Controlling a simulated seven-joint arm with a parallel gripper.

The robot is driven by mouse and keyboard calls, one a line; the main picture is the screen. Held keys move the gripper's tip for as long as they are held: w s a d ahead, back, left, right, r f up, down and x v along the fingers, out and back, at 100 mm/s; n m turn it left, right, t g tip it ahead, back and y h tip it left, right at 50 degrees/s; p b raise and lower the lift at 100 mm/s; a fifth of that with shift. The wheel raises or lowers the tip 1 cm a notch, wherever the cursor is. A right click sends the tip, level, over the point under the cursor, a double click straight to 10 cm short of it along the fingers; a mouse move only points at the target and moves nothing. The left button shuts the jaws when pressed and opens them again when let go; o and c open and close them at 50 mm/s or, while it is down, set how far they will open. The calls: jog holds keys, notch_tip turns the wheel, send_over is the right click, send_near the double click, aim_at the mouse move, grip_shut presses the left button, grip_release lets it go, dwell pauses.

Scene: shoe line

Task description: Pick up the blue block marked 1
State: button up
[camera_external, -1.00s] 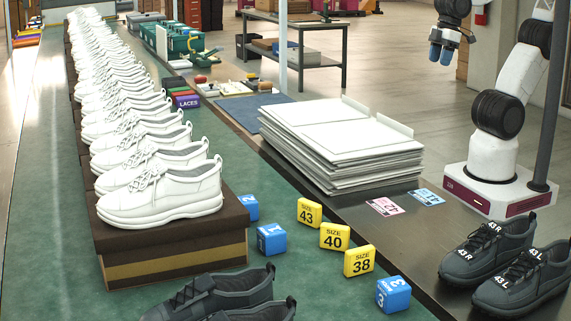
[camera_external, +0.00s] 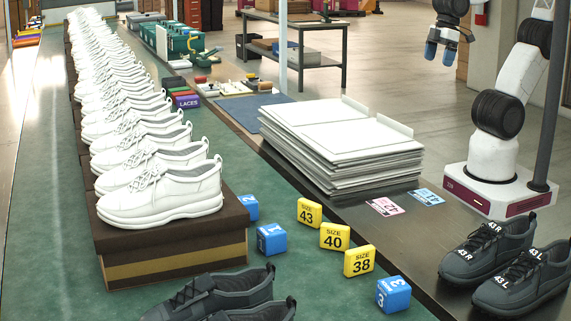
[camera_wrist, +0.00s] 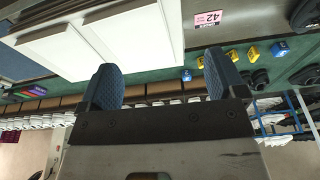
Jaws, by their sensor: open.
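The blue block marked 1 (camera_external: 271,238) sits on the green surface, just right of the front of the brown shoe box. A blue block that looks marked 2 (camera_external: 249,208) is behind it, close to the box. A blue block marked 3 (camera_external: 393,294) lies farther right, near the front. My gripper (camera_external: 439,51) is high at the back right, far from the blocks. It is open and empty; its two fingers frame the wrist view (camera_wrist: 160,82). A small blue block (camera_wrist: 186,75) shows there beside the right finger, its mark unreadable.
Yellow size blocks 43 (camera_external: 309,212), 40 (camera_external: 334,237) and 38 (camera_external: 359,261) stand in a row between the blue ones. A stack of white boards (camera_external: 340,140) lies behind. White shoes (camera_external: 165,190) line the left; dark shoes (camera_external: 487,250) stand at right. A grey post rises beside my base.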

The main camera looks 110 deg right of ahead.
jog(key=w+a+f+m+g+y, duration=0.1)
jog(key=w+a+m+g+y, duration=0.25)
jog(key=w, duration=1.35)
jog(key=w+a+m+y, duration=0.3)
jog(key=w+a+m, duration=0.25)
jog(key=w, duration=1.25)
jog(key=w+a+f+m+y, duration=0.2)
jog(key=w+f, duration=0.5)
jog(key=w, duration=0.3)
jog(key=w+a+f+m+y, duration=0.2)
jog(key=w+f, duration=0.5)
jog(key=w, duration=0.4)
jog(key=w+a+f+m+y, duration=0.3)
jog(key=w+f, duration=0.5)
jog(key=w, duration=0.2)
jog(key=shift+w+a+m, duration=0.15)
jog(key=shift+m, duration=0.25)
jog(key=shift+f, duration=0.1)
send_near(270, 228)
jog(key=x, duration=0.4)
jog(key=shift+a, duration=0.15)
jog(key=shift+a+f, duration=0.15)
jog(key=shift+a, duration=0.1)
